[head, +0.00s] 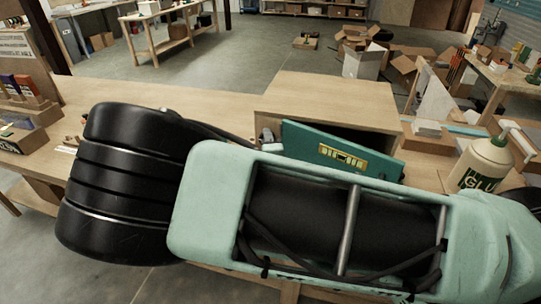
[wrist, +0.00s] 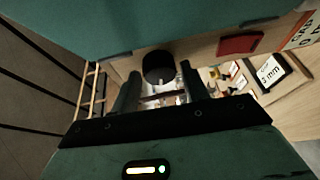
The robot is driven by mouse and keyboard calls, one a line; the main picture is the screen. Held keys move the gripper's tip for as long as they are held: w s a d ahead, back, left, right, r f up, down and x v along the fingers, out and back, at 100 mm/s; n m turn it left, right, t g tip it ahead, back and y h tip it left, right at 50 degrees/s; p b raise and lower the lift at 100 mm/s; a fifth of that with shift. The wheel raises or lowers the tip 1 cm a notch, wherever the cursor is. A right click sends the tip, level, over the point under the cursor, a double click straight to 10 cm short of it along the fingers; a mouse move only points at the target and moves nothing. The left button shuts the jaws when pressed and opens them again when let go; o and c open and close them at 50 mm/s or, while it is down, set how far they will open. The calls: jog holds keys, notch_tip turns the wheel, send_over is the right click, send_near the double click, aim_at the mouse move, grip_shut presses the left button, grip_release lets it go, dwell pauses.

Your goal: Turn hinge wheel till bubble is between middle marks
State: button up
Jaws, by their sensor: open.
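A teal tilted board (head: 300,143) leans at the open front of a wooden box, with a yellow level vial (head: 343,157) set in its face. Dark marks show in the vial, but the bubble is too small to place. In the wrist view, a black round knob (wrist: 158,64), which looks like the hinge wheel, sits just beyond and between my fingertips. My gripper (wrist: 159,87) is open, one finger on each side, below the teal surface (wrist: 100,28). I cannot tell whether the fingers touch the knob. My arm hides the gripper in the head view.
The wooden box (head: 335,97) stands on the workbench (head: 85,92) behind the board. A glue bottle (head: 482,163) stands to the right. Small items and printed cards (wrist: 270,72) lie right of my gripper in the wrist view. Open floor lies beyond the bench.

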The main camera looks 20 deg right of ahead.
jog(key=p+v, duration=0.1)
jog(key=v, duration=1.6)
jog(key=shift+s, duration=0.15)
jog(key=s+a+f+m+g+y+b, duration=0.2)
jog(key=s+a+f+m+g+b, duration=0.1)
jog(key=f+g, duration=0.35)
jog(key=s+a+f+m+g+y+b, duration=0.1)
jog(key=s+a+f+m+g+b, duration=0.3)
jog(key=f, duration=0.3)
jog(key=s+a+r+g+y+b, duration=0.3)
jog(key=s+r+g+y+b, duration=0.1)
jog(key=s+r+g+b, duration=0.15)
jog(key=s+d+r+g+h+b, duration=0.1)
jog(key=s+d+r+h+b, duration=0.1)
jog(key=d, duration=0.5)
notch_tip(320, 180, up, 2)
jog(key=shift+s+r+m+b, duration=0.1)
jog(key=shift+s+m+b, duration=0.25)
jog(key=shift+s, duration=0.25)
